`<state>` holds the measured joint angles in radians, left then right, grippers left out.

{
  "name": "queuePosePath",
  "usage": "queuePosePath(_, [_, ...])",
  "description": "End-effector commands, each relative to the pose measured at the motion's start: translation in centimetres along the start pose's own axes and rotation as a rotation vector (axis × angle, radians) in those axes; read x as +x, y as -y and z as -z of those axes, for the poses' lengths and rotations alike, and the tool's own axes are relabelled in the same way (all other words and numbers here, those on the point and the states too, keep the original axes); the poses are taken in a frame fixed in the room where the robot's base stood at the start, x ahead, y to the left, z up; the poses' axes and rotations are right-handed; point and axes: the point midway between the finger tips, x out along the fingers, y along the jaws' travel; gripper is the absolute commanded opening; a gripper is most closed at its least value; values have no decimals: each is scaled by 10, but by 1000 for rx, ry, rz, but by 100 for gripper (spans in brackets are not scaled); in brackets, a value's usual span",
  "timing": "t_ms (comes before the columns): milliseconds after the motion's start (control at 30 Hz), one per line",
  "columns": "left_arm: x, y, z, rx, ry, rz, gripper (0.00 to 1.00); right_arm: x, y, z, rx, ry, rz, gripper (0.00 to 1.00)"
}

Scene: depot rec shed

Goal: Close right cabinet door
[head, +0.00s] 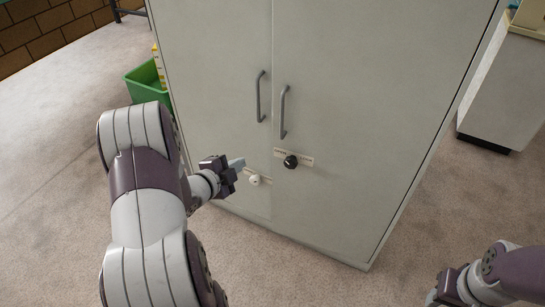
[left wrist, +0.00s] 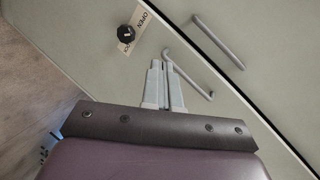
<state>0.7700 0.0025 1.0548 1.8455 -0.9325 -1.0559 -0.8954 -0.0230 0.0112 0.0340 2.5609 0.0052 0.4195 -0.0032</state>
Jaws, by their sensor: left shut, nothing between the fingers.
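The grey cabinet's right door (head: 350,110) stands at centre and looks flush with the left door (head: 215,80); I cannot tell if a small gap remains. The right door has a grey bar handle (head: 284,112) and a black knob (head: 291,161) on a label plate. In the left wrist view, this knob (left wrist: 126,34) and handle (left wrist: 186,75) lie just beyond the fingers. My left gripper (head: 238,163) is shut and empty, in front of the doors' lower part, left of the black knob. Contact cannot be told. My right gripper (head: 447,287) is at bottom right, its fingers unclear.
A green bin (head: 147,84) stands left of the cabinet. A pale unit (head: 502,90) stands at right. Carpet before the cabinet is clear.

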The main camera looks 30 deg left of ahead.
Motion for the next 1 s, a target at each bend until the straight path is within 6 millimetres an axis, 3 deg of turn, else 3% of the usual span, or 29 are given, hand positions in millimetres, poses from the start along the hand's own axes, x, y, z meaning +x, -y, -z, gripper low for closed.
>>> queuePosePath(33, [-4, -8, 7, 90, -43, 79, 0, 16, 0, -2, 0, -1, 0, 43])
queuePosePath(133, [-19, 13, 35, 272, -106, 220, 0, 3, 0, 0, 0, -3, 0, 43])
queuePosePath(233, [-25, 28, 45, 409, -123, 320, 0, 3, 0, 1, 0, -3, 0, 43])
queuePosePath(367, [-21, 33, 48, 476, -121, 344, 0, 4, 0, 0, 0, -3, 0, 43])
queuePosePath(1000, [92, 66, 71, 474, -122, 340, 0, 20, 0, -2, 0, -2, 0, 43])
